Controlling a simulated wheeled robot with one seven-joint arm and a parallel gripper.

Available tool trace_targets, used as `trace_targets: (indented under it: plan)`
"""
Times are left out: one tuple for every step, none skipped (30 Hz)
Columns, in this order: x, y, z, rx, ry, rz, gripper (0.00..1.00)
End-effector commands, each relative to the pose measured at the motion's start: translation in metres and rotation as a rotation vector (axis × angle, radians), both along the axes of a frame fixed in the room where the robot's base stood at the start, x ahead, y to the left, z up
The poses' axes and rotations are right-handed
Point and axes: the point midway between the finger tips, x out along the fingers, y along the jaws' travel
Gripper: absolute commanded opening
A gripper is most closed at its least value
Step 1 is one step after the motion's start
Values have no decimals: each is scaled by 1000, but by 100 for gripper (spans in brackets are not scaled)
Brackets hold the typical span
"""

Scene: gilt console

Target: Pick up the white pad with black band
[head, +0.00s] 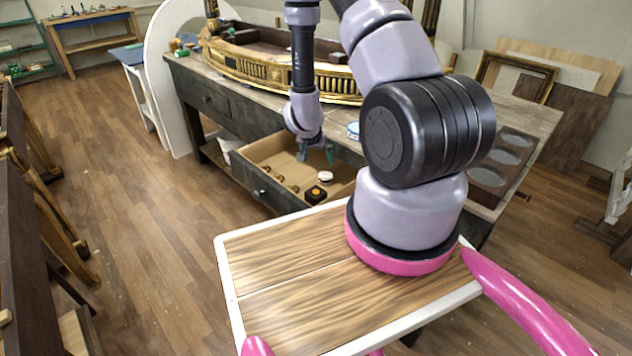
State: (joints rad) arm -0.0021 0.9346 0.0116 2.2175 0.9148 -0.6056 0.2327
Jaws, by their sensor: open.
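A small round white pad (325,175) lies in the open drawer (262,157), toward its right side. A dark edge seems to show below its white top, but it is too small to be sure of the band. My gripper (316,157) points down over the drawer, its two fingers apart and nothing seen between them. The fingertips appear just above the pad in the picture; the true height gap cannot be told. The pad looks uncovered.
A dark block with a gold top (315,194) lies near the pad, and small gold pieces (280,177) lie left of it. The drawer walls surround them. The workbench (230,100) bears a gilt console piece (255,67) and a blue-white round item (353,130).

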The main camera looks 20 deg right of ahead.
Motion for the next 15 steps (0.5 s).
trace_targets:
  plan:
    - [-5, -3, -12, -15, 12, -6, 100]
    - [-7, -5, -16, -22, 13, -7, 100]
    - [-9, -6, -20, -28, 16, -10, 100]
    - [-9, -8, -23, -32, 17, -10, 100]
    - [-10, -9, -26, -35, 19, -12, 100]
    - [-9, -11, -31, -37, 20, -13, 100]
    - [-8, -13, -34, -37, 20, -13, 100]
    - [-6, -14, -39, -37, 20, -13, 100]
    - [-4, -17, -45, -36, 20, -14, 100]
    - [-3, -19, -49, -36, 20, -15, 100]
    - [-1, -21, -53, -36, 20, -15, 100]
    - [2, -23, -58, -36, 20, -15, 100]
    - [3, -24, -61, -36, 19, -15, 100]
    - [4, -26, -65, -37, 19, -14, 100]
    - [6, -27, -68, -36, 19, -14, 100]
